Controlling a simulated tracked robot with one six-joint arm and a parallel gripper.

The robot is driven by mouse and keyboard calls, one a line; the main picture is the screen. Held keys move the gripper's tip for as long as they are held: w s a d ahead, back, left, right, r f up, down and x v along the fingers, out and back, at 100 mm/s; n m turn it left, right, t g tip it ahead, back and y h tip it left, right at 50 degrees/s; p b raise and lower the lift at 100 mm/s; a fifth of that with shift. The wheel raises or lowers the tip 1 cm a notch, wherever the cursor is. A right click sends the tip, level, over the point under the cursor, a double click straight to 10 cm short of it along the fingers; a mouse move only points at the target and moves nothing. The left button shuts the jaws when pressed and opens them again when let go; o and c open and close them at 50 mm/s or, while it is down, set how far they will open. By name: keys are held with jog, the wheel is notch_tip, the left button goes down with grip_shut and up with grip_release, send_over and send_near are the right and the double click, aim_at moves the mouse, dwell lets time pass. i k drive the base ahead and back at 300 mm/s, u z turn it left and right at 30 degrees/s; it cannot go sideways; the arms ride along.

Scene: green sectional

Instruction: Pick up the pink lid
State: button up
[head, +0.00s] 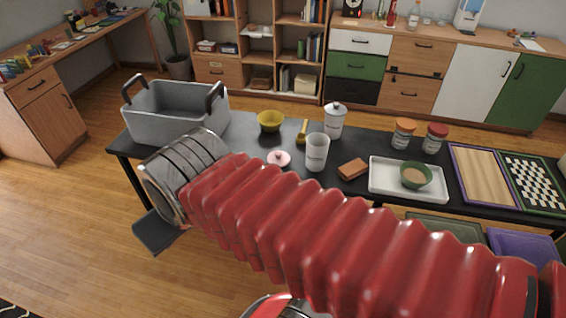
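The pink lid (279,158) lies on the black table (262,138), a small round disc with a knob on top. It is left of the white cup (316,153) and just in front of the yellow bowl (270,121). My red arm crosses the view just in front of it. My gripper (158,231) is at the left, off the table's front edge and away from the lid. One dark flat finger shows below the grey wrist; the other finger is not clearly visible, so its opening cannot be told.
A grey bin (178,112) with dark handles stands at the table's left end. A lidded white canister (334,122), a brown block (352,169), a white tray (381,182) holding a green bowl (416,174), two jars (403,134) and a chessboard (533,179) stand to the right.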

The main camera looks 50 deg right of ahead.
aim_at(281, 158)
jog(key=z, duration=0.5)
jog(key=i, duration=1)
jog(key=z, duration=0.05)
